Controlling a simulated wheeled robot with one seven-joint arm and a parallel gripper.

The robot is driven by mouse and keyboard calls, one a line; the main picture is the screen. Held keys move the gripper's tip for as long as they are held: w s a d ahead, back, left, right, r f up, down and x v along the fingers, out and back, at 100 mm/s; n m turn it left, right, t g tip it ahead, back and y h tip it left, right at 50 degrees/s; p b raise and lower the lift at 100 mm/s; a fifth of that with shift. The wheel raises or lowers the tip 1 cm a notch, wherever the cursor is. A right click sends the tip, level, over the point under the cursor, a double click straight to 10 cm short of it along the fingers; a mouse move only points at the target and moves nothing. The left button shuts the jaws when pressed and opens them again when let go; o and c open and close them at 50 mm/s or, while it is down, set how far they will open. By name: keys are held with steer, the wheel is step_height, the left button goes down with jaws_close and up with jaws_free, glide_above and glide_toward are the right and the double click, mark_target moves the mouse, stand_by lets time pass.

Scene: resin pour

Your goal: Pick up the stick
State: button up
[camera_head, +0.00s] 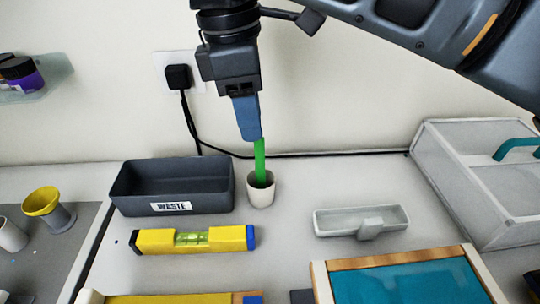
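The green stick (260,163) stands nearly upright in a small white cup (261,195) on the table, its lower end inside the cup. My gripper (252,136) points down right above the cup, with its blue fingers at the stick's top end. The fingers overlap the top of the stick in this view. I see the fingers from the side, so the gap between them is hidden and I cannot tell whether they grip it.
A dark waste bin (142,204) stands left of the cup, and a yellow level (170,241) lies in front of it. A pale tray (334,226) lies to the right. A teal panel in a wooden frame (405,284) is at the front. A clear box (450,190) stands far right.

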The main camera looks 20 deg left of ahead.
mark_target(261, 149)
steer(key=f, duration=0.2)
steer(key=w+f, duration=0.1)
steer(key=f, duration=0.2)
steer(key=d+f+p, duration=0.1)
steer(key=f, duration=0.1)
steer(key=shift+w+f, duration=0.2)
steer(key=shift+f, duration=0.1)
steer(key=shift+c, duration=0.3)
jaws_close()
